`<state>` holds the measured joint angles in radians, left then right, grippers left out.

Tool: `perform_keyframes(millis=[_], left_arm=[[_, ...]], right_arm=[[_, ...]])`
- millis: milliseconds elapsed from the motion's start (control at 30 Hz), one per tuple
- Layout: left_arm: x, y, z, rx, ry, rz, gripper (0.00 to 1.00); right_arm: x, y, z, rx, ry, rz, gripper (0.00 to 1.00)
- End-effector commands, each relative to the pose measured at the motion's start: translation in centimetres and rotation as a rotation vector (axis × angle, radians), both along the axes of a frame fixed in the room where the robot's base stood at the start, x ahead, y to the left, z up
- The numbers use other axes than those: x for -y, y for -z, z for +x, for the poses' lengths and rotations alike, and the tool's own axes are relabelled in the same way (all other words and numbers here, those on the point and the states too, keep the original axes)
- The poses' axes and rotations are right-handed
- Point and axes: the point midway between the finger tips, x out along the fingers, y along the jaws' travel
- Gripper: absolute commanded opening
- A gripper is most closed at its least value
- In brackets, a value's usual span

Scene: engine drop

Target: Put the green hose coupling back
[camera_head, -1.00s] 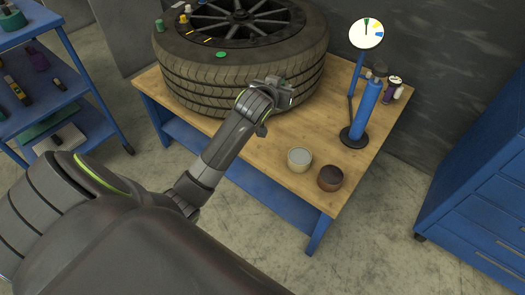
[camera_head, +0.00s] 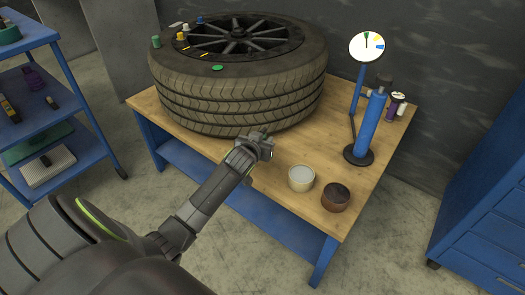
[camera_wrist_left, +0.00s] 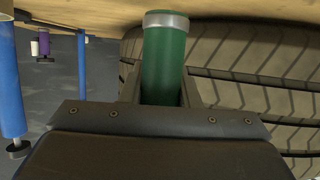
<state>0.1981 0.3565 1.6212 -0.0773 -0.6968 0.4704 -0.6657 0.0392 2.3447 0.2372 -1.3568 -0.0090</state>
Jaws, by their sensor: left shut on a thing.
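My left gripper (camera_head: 262,143) is over the wooden table (camera_head: 390,150), in front of the big tyre (camera_head: 235,95). In the left wrist view, the green hose coupling (camera_wrist_left: 165,62), a dark green cylinder with a silver band at one end, sits between my left gripper's (camera_wrist_left: 160,95) fingers, which are shut on it. In that view the tyre (camera_wrist_left: 260,60) is close beside the coupling and the tabletop (camera_wrist_left: 90,12) runs along the top. In the head view the held coupling is mostly hidden by the gripper. My right gripper is not in view.
A white cup (camera_head: 301,178) and a brown cup (camera_head: 335,197) stand right of the gripper. Behind them are a blue cylinder (camera_head: 369,125) and a dial gauge (camera_head: 366,46). A blue shelf cart (camera_head: 85,120) stands left.

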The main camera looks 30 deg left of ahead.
Motion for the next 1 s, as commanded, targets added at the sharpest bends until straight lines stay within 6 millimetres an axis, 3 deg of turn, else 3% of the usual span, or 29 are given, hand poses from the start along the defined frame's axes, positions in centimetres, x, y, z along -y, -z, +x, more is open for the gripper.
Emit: perform_keyframes(millis=[200,667,700,833,1000], left_arm=[[0.0,3.3,-0.1,-0.002,0.0,-0.001,0.01],[0.0,3.5,0.0,-0.001,0.0,0.0,0.01],[0.0,3.5,0.0,-0.002,0.0,0.0,0.33],[0.0,3.5,-0.1,-0.002,0.0,0.0,0.5],[0.0,3.5,-0.1,-0.002,0.0,0.0,0.51]], right_arm=[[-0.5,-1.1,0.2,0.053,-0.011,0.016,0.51],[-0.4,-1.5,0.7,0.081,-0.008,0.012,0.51],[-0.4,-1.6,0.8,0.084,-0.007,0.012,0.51],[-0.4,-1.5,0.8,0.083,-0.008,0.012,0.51],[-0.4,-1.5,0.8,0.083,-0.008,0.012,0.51]])
